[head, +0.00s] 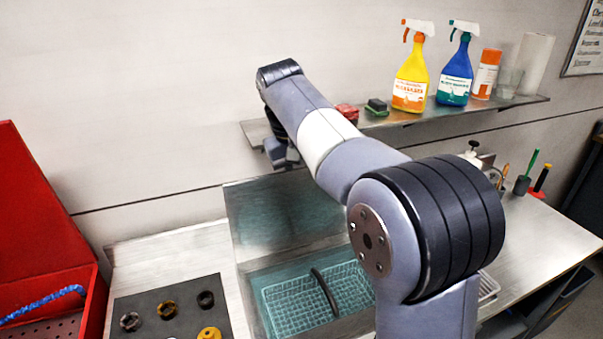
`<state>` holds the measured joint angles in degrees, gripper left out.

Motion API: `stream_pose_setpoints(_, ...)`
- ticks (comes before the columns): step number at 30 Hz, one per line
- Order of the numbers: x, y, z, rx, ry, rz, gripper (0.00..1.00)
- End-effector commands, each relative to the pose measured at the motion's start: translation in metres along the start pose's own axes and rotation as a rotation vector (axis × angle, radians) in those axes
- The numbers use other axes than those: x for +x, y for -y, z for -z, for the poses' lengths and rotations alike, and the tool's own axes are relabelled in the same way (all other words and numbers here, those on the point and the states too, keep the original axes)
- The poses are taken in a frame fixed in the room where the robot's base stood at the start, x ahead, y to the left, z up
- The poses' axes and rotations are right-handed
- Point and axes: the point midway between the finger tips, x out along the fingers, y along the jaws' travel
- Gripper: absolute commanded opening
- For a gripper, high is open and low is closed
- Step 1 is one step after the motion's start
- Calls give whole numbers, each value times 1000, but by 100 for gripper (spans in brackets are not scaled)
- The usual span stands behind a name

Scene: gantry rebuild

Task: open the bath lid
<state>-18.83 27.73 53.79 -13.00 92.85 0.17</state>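A steel bath (254,308) is sunk in the bench, with teal liquid and a wire basket (300,296) visible inside. A steel panel, which looks like the bath lid (285,217), stands raised at the back of the bath, so the bath's opening is uncovered. My arm hides the panel's right part and the bath's right side. My gripper (282,156) hangs near the panel's top edge, just below the wall shelf. It is small and partly hidden by my arm; I cannot tell whether it touches the panel or whether its fingers are closed.
A wall shelf (410,118) close to my arm holds a yellow spray bottle (411,75), a blue spray bottle (455,77) and other items. A red tub (55,285) stands at left. A dark mat (160,308) with several rings lies left of the bath.

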Motion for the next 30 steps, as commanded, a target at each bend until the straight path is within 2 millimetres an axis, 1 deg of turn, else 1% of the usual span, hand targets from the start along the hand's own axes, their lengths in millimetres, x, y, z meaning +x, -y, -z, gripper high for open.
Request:
stream_pose_setpoints(5, 2, 1, -1, -6, 28, 2, 0)
stream_pose_setpoints(16, 2, 1, -2, -7, 32, 2, 0)
stream_pose_setpoints(17, 2, 1, -2, -6, 32, 2, 33)
stream_pose_setpoints(24, 1, 0, -1, -6, 28, 2, 52)
stream_pose_setpoints(30, 1, 0, -1, -6, 27, 1, 52)
